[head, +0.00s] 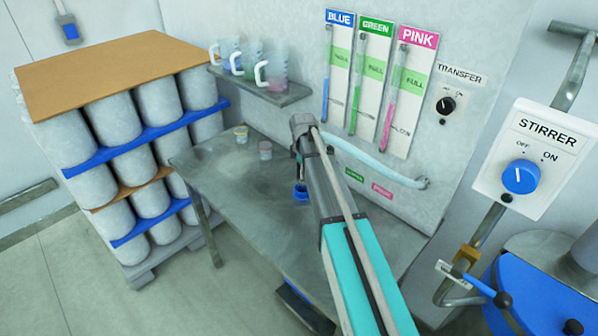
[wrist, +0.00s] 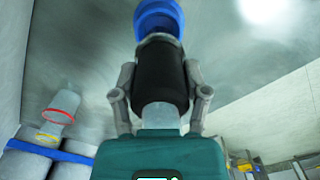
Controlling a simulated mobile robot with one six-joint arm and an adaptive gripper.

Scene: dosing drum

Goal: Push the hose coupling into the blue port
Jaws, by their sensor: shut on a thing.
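My gripper (wrist: 160,78) is shut on a black cylinder in the wrist view, which looks like the hose coupling (wrist: 160,72); one finger grips each side. A blue ring-shaped mouth (wrist: 159,17) shows at the cylinder's far end. I cannot tell whether it is part of the coupling or a port. In the head view my gripper (head: 298,168) hangs over the bench, mostly hidden by my arm, with the blue piece (head: 300,192) just below it. No blue port on the wall is clearly visible; my arm covers that part.
A pale hose (head: 375,172) curves along the wall behind my arm, above green (head: 355,175) and pink (head: 382,190) labels. A shelf (head: 270,92) with jugs is above.

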